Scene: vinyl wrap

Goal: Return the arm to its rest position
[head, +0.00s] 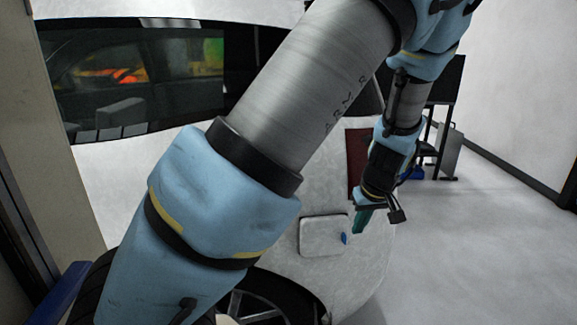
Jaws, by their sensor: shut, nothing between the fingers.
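My arm (310,90) crosses the head view from the lower left to the upper right, with light blue covers over its joints. It bends at the upper right and hangs down to my gripper (360,222). My gripper points downward beside the car's white rear side, near the square fuel flap (322,236). A small blue piece (344,238) shows at the flap's right edge, just left of and below the fingertips. The gripper is shut and nothing shows between its fingers. I cannot tell whether the fingertips touch the car.
The white car body (120,190) with a dark side window (135,80) fills the left and middle. A wheel (262,300) shows at the bottom. A dark stand (447,110) is behind at the right. The grey floor (480,240) at the right is clear.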

